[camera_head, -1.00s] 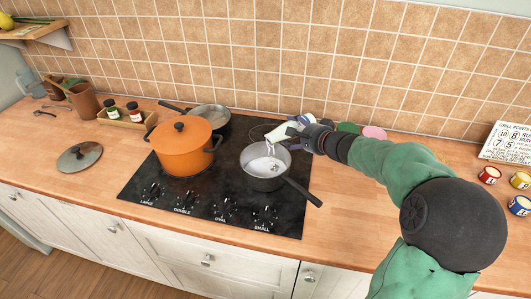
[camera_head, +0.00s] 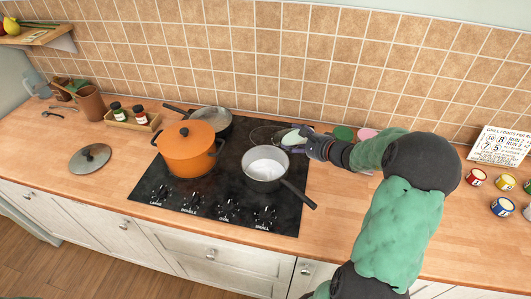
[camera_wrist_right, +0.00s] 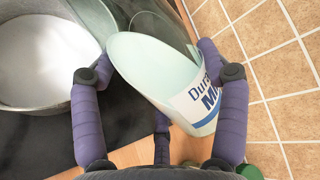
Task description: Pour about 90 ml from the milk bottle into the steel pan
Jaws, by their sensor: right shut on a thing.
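The milk bottle (camera_head: 291,138), pale with a blue-lettered label, is held by my right gripper (camera_head: 306,143) just behind and right of the steel pan. In the right wrist view the bottle (camera_wrist_right: 150,62) sits between the purple fingers of my right gripper (camera_wrist_right: 158,75), which is shut on it. The bottle looks tilted; no stream leaves it. The steel pan (camera_head: 262,181) stands on the hob's front right with white milk (camera_head: 267,167) in it. The pan (camera_wrist_right: 93,18) and its milk (camera_wrist_right: 42,58) also show in the right wrist view. My left gripper is out of view.
An orange pot (camera_head: 188,152) and a frying pan (camera_head: 217,119) stand on the hob (camera_head: 165,196). The steel pan's handle (camera_head: 299,194) points front right. Green (camera_head: 343,132) and pink (camera_head: 366,133) round things lie behind my right arm. Several tins stand far right, including a red one (camera_head: 476,178).

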